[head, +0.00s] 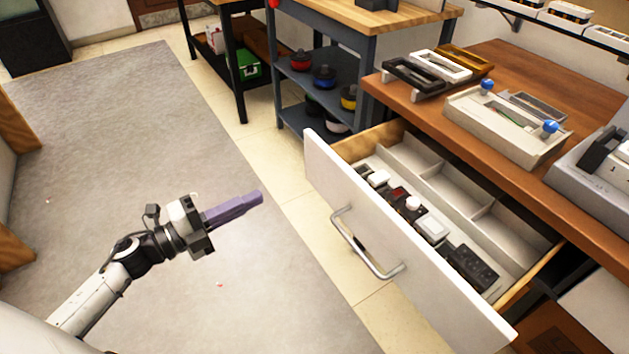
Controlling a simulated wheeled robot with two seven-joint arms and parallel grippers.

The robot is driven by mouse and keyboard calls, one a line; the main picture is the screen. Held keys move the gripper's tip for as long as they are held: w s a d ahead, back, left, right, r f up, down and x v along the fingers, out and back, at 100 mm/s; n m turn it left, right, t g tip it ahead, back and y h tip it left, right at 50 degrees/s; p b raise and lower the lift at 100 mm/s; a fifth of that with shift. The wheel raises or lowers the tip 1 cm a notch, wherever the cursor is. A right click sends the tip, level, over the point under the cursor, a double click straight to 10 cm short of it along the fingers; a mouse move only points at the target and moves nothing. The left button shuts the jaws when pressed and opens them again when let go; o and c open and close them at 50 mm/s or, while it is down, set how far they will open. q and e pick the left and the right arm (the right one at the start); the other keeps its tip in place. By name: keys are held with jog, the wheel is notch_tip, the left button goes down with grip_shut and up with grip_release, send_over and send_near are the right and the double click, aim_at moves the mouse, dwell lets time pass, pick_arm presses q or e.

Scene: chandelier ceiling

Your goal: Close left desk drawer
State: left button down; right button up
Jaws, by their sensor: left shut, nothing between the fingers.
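The desk drawer (335,180) is pulled well out from under the wooden desk (510,80). Its white front faces left, with a metal bar handle (372,258) on it. Inside is a light organiser tray (405,155) with small switches and dark boxes in the near row. My left gripper (260,197) has purple fingers and is shut and empty. It is left of the drawer front, apart from it and from the handle. My right gripper is not in view.
Several trays and a grey device (598,175) sit on the desktop. A blue-grey shelf cart (330,85) with coloured round items stands behind the drawer.

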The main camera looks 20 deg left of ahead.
pick_arm(q)
jog(key=m, duration=0.1)
send_near(320, 169)
jog(key=shift+g+h, duration=0.3)
jog(key=x, duration=0.6)
jog(key=shift+w+b, duration=0.3)
jog(key=shift+b, duration=0.1)
